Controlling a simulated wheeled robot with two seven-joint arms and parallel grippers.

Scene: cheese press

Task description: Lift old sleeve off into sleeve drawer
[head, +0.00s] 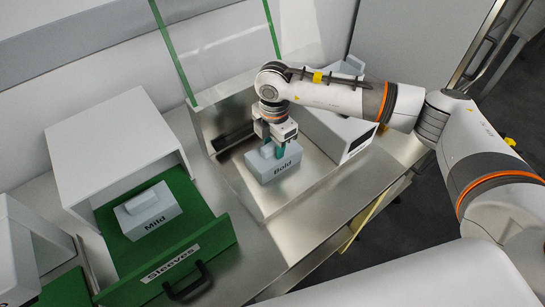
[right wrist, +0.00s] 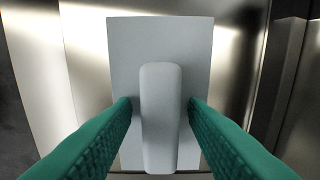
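A pale grey block labelled Bold (head: 285,172), with a raised bar handle on top, sits on the steel surface in the head view. My right gripper (head: 273,151) is above it, pointing down. In the right wrist view, its green fingers (right wrist: 160,112) stand on either side of the handle (right wrist: 160,85), with a narrow gap on each side. A second block labelled Mild (head: 150,212) lies inside the pulled-out green drawer marked Sleeves (head: 180,262). My left gripper is not in view.
A white cabinet (head: 110,135) stands over the open drawer. A clear panel with green edges (head: 222,50) rises behind the steel bay. A white box with a dark front (head: 340,130) stands right of the Bold block. Bare steel counter (head: 265,240) lies in front.

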